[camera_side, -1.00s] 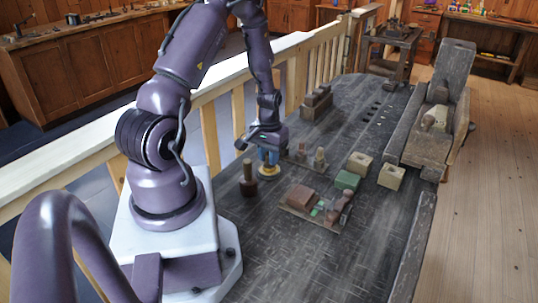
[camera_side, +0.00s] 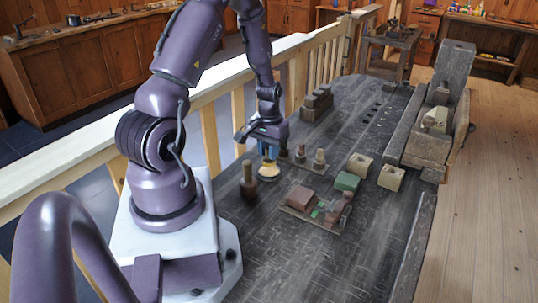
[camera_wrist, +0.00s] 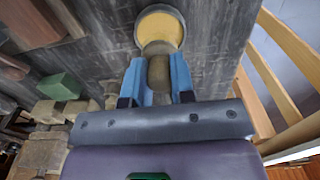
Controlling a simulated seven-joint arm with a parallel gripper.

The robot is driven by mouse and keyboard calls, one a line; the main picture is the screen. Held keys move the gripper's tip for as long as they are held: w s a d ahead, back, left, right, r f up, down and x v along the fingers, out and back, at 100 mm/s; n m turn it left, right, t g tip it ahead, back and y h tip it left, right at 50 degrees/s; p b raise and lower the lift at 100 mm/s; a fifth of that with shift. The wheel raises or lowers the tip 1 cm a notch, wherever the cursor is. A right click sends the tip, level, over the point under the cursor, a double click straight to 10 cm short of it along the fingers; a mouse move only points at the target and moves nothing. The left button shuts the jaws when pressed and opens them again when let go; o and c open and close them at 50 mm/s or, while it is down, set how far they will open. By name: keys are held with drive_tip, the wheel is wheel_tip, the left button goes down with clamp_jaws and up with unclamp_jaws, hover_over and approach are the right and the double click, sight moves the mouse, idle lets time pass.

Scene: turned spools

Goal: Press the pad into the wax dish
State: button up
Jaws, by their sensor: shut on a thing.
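My gripper (camera_side: 268,153) points down over the wax dish (camera_side: 269,173), a small round dish with a yellow top. In the wrist view its blue fingers (camera_wrist: 160,80) are shut on the brown handle of the pad (camera_wrist: 159,49). The pad's wider, tan end sticks out past the fingertips and overlaps the near part of the wax dish (camera_wrist: 161,22) in that view. In the side view the fingers hide most of the pad. A small gap seems to show above the dish, but I cannot tell for certain whether pad and wax touch.
A dark-based wooden spool (camera_side: 249,183) stands close left of the dish. Small turned pieces (camera_side: 319,160) stand to its right. A tray with a reddish block (camera_side: 305,198), a green block (camera_side: 347,181) and pale blocks (camera_side: 391,177) lie further right. The front tabletop is clear.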

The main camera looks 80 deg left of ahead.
drive_tip(key=shift+r, duration=2.3)
drive_tip(key=w+d+r+m, duration=0.4)
drive_tip(key=w+d+m, duration=0.1)
drive_tip(key=w+d, duration=0.7)
drive_tip(key=d+r+m, duration=0.4)
drive_tip(key=d, duration=0.9)
drive_tip(key=shift+d+r, duration=0.2)
drive_tip(key=shift+d, duration=0.2)
